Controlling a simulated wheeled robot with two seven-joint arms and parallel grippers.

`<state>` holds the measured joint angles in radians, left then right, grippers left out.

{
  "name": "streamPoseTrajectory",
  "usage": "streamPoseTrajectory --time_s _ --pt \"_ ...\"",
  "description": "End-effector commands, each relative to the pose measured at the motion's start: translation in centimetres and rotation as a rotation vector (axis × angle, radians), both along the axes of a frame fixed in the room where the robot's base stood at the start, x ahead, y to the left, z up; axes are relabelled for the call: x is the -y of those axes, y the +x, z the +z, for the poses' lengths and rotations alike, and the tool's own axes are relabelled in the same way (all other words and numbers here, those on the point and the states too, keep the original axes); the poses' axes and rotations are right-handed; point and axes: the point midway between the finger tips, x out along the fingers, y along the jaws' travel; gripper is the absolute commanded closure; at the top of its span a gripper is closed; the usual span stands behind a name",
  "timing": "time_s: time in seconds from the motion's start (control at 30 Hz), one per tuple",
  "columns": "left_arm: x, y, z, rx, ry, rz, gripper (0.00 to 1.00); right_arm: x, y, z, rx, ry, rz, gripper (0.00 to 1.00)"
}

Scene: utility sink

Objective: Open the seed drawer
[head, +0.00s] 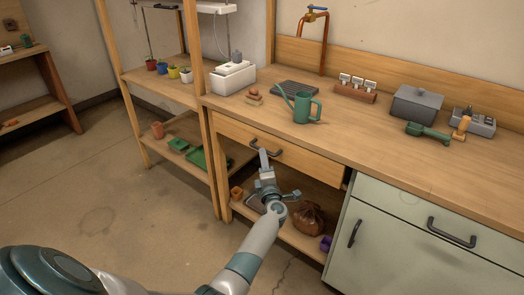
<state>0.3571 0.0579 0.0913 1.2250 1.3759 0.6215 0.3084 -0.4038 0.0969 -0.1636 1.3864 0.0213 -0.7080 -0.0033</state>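The wooden drawer (305,165) is under the workbench top, left of the green cabinet, and looks shut or nearly so. Its dark curved handle (268,149) is on the front. My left gripper (264,158) is right at this handle, with a finger overlapping its lower middle in the picture. I cannot tell whether it touches the handle or whether the fingers are closed around it. No label shows which drawer holds seeds. My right gripper is out of view.
A green cabinet (390,250) with a drawer handle (452,233) stands to the right. A watering can (303,108) and a grey box (416,103) stand on the bench. A brown sack (308,218) sits on the shelf below. Open floor (100,190) lies to the left.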

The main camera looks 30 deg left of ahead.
Motion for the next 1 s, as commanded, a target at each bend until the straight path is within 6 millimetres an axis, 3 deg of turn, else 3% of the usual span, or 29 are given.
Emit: streamPoseTrajectory --time_s 0.3,0.73,0.8,1.0 --pt "-2.5 3.0 0.5 0.0 0.0 0.0 0.82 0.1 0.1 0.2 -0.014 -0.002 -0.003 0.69" --pt "-2.9 3.4 0.6 0.0 0.0 0.0 0.82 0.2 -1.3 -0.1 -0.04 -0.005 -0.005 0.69" --pt "-2.9 3.4 0.6 0.0 0.0 0.0 0.99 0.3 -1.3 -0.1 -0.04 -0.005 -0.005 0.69" --pt "-2.9 3.3 0.6 0.0 0.0 0.0 1.0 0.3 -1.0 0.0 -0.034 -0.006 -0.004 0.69"
